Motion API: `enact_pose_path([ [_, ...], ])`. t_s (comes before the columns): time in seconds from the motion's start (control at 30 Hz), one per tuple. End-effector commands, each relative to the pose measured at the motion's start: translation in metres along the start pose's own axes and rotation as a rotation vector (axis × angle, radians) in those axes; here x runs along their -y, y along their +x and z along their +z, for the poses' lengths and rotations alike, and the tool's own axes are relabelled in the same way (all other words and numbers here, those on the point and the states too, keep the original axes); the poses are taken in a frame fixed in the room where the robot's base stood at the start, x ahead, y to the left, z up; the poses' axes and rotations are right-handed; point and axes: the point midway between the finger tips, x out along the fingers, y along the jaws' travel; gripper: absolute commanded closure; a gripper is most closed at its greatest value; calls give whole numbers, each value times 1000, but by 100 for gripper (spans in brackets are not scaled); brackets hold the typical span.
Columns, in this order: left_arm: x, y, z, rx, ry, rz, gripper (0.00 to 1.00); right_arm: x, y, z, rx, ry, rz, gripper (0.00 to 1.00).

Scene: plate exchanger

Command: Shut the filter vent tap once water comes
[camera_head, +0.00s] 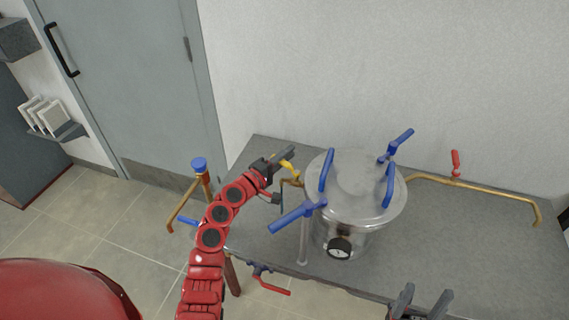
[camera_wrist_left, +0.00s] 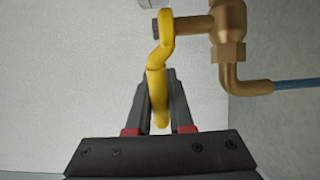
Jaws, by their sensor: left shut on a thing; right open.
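The yellow lever of the vent tap (camera_head: 289,167) stands at the left side of the steel filter vessel (camera_head: 345,185). My left gripper (camera_head: 283,160) is at this lever. In the left wrist view the yellow lever (camera_wrist_left: 157,90) runs between the two fingers of my left gripper (camera_wrist_left: 158,85), which is shut on it. The brass tap body (camera_wrist_left: 228,20) and its bent spout (camera_wrist_left: 240,80) are to the right. A thin blue strip (camera_wrist_left: 295,85) extends from the spout end; it looks like water. My right gripper (camera_head: 420,300) is open and empty at the bottom edge.
The vessel has several blue lid clamps (camera_head: 389,185) and a pressure gauge (camera_head: 339,247). A red-handled tap (camera_head: 455,162) sits on the brass pipe at right. The grey table (camera_head: 490,255) is bare at right.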

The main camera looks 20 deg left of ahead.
Motion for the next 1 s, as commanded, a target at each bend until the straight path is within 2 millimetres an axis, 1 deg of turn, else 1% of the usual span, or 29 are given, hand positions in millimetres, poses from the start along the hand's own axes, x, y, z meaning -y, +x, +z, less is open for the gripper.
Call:
enact_pose_path([
  [0.27, 0, 0, 0, 2, 0, -3, 100, 0, 1, 0, 0, 0, 0, 39],
  [0.3, 0, 0, 0, 2, 0, -3, 73, 0, 1, 0, 0, 0, 0, 39],
  [0.43, 0, 0, 0, 1, 0, -2, 50, 0, 1, 0, 0, 0, 0, 39],
  [0.77, 0, -2, 0, 0, 0, -1, 50, 0, 0, 0, 0, 0, 0, 39],
  [0.87, 1, -12, -1, -2, 1, 1, 50, 0, -3, 0, 0, 0, 0, 39],
  [1.0, 3, -37, -1, -2, 1, -1, 50, 0, -9, 1, 0, 0, 0, 39],
])
